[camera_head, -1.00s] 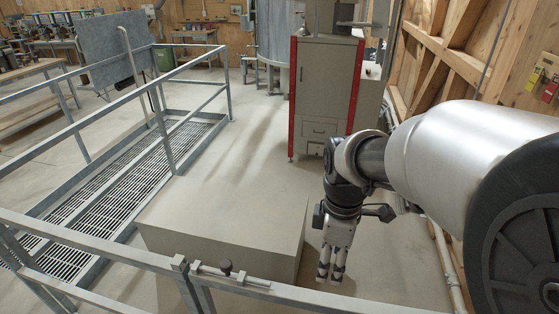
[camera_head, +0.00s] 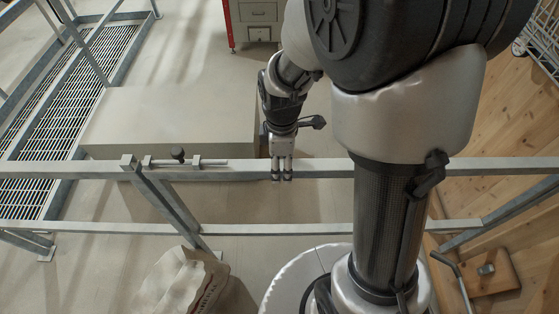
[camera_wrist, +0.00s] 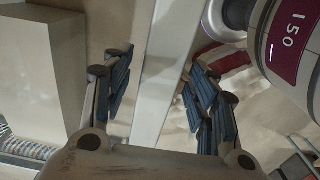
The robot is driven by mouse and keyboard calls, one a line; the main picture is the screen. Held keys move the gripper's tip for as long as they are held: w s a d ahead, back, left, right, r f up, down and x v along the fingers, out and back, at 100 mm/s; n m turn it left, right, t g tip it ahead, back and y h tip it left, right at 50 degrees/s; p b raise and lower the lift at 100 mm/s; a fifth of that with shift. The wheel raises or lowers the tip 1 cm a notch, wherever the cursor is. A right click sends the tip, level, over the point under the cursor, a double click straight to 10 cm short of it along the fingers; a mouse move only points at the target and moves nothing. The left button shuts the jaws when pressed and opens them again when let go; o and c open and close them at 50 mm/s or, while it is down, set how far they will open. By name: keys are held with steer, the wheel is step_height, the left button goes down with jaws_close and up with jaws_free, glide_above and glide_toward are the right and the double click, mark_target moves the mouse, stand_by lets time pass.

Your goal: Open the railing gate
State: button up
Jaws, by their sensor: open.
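The grey metal railing with its gate runs across the head view, its top rail (camera_head: 232,171) level. A slide bolt (camera_head: 215,162) with a dark knob (camera_head: 178,153) sits on the rail near a post joint (camera_head: 130,162). My gripper (camera_head: 282,178) points down at the top rail, to the right of the bolt. In the wrist view my gripper (camera_wrist: 165,82) is open, with its blue-padded fingers on either side of the pale rail (camera_wrist: 165,70). Whether the fingers touch the rail cannot be told.
A large beige block (camera_head: 170,115) stands behind the railing. A paper sack (camera_head: 180,285) lies in front, at bottom left. A grated walkway (camera_head: 65,85) is at the left and a wooden wall (camera_head: 500,130) at the right.

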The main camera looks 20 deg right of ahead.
steer(key=shift+f, duration=0.55)
jaws_close()
stand_by(0.4)
